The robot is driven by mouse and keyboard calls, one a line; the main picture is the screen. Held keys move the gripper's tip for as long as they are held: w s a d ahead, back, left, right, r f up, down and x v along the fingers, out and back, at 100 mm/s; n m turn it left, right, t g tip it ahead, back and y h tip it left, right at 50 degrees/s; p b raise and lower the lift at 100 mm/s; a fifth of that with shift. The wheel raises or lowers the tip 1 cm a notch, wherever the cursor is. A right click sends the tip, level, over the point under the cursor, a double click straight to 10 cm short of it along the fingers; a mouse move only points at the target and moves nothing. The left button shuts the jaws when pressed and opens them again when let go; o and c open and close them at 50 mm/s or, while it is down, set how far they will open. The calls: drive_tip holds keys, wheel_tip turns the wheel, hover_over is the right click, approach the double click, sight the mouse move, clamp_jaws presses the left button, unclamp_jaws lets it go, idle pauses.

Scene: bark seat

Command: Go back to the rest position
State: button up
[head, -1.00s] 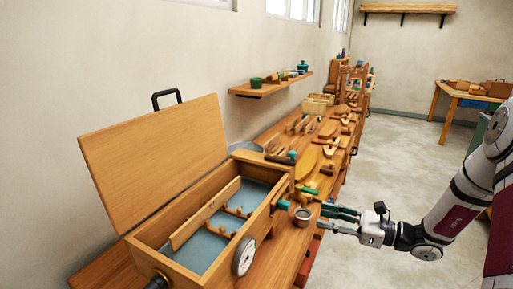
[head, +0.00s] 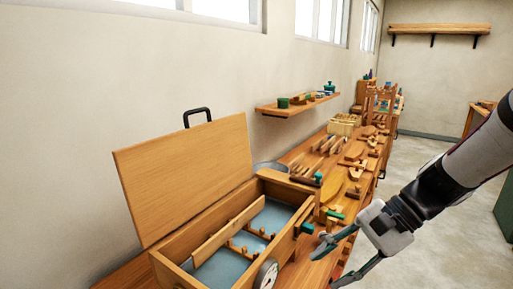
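My gripper (head: 326,269) is in the lower right of the head view, in front of the workbench (head: 298,274). Its two teal-tipped fingers are spread apart, pointing down and left, and I see nothing between them. The arm comes in from the right edge. The fingers show just right of an open wooden box (head: 165,270) with a raised lid (head: 188,172). I cannot tell from this view how far apart they are in depth.
The box has a blue-lined inside with a slatted divider (head: 228,229) and a round dial (head: 266,274) on its front. Wooden pieces and tools crowd the bench behind it. A wall shelf (head: 298,104) hangs above. Clear floor (head: 419,254) lies to the right.

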drive_tip(key=s+d+r+n+t+h, duration=0.5)
drive_tip(key=s+r+n+h, duration=0.3)
drive_tip(key=s, duration=0.4)
drive_tip(key=shift+r+n+h, duration=0.2)
drive_tip(key=shift+n+h, duration=0.3)
drive_tip(key=shift+n, duration=0.7)
idle(0.8)
